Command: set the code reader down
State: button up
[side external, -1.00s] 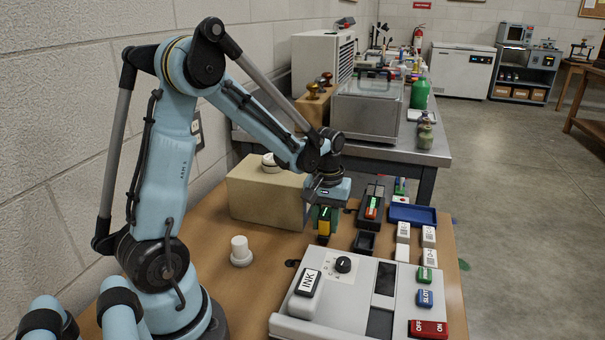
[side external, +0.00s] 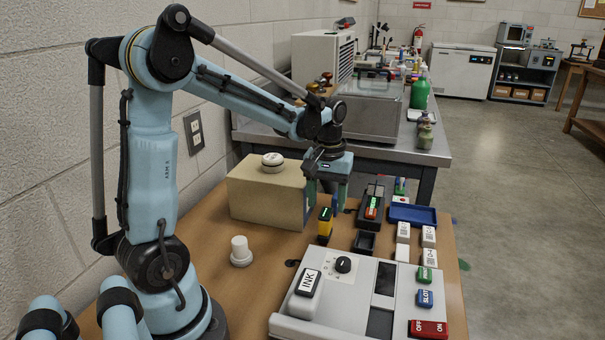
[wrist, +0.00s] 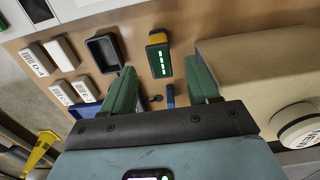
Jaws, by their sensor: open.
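The code reader (side external: 325,226), yellow and black with a lit green display, stands on the brown table in front of the beige block. It also shows in the wrist view (wrist: 159,58), just beyond my fingertips. My gripper (side external: 327,196) is open, with its two green fingers spread apart and nothing held between them. It is above and behind the reader, apart from it. In the wrist view my gripper (wrist: 162,80) has the reader ahead of the gap between the fingers. The reader's underside is hidden.
A beige block (side external: 264,197) with a white knob stands at the left. An empty black tray (side external: 365,242) lies right of the reader, a dark holder (side external: 372,205) behind it. The grey ink machine (side external: 345,315) fills the front. A white peg (side external: 241,251) stands at left.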

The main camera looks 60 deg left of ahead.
notch_tip(320, 180, up, 6)
jog(key=shift+f, duration=0.2)
jog(key=s+d+m+t, duration=0.3)
jog(key=d+m, duration=0.1)
jog(key=d, duration=0.2)
jog(key=s+d+f+m+t, duration=0.1)
jog(key=s+d+m+t, duration=0.2)
jog(key=d+m+t, duration=0.1)
jog(key=d+m, duration=0.1)
jog(key=d, duration=0.1)
jog(key=shift+s+d, duration=0.15)
jog(key=shift+d, duration=0.2)
